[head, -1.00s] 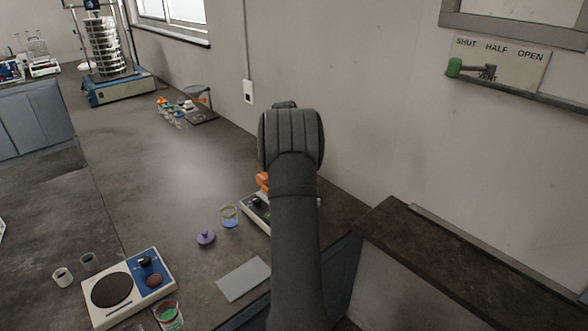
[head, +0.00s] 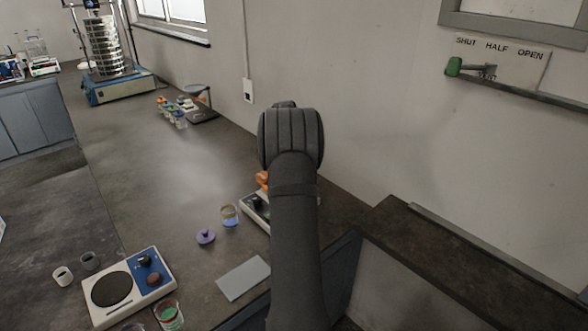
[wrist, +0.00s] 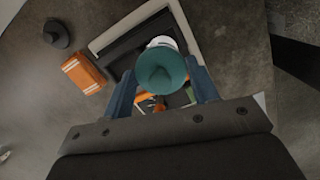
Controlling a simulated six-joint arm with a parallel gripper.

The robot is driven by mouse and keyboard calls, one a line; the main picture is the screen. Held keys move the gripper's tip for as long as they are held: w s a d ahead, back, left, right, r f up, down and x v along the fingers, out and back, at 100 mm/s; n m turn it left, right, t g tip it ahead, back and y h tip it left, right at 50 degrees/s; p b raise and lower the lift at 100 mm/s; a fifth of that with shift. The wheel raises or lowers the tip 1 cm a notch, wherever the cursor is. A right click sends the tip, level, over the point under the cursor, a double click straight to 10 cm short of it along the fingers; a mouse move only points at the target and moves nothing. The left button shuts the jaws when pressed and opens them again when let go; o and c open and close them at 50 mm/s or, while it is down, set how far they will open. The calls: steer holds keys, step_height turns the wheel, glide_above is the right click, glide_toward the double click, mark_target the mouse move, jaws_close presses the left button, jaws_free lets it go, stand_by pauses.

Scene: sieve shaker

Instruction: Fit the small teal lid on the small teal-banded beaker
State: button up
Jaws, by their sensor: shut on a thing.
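The small teal lid (wrist: 163,70) is held between the two blue fingers of my gripper (wrist: 164,88) in the wrist view. My gripper is shut on it, its round top facing the camera. A whitish rounded edge (wrist: 161,42) shows just behind the lid; I cannot tell whether it is the beaker or whether the lid touches it. No teal band can be made out in either view. In the head view my dark arm hides my gripper and the lid.
An orange block with pale stripes (wrist: 84,73) and a dark knob-like piece (wrist: 56,34) lie left of a pale-framed device (wrist: 110,38). A purple lid (head: 205,237), a blue-filled beaker (head: 229,216) and a grey card (head: 243,278) lie left of my arm. A hotplate (head: 150,292) stands further left.

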steer(key=shift+f, duration=0.75)
stand_by(2.6)
steer(key=o, duration=1)
steer(key=shift+r, duration=0.1)
steer(key=shift+r, duration=2.9)
steer(key=shift+f, duration=3.05)
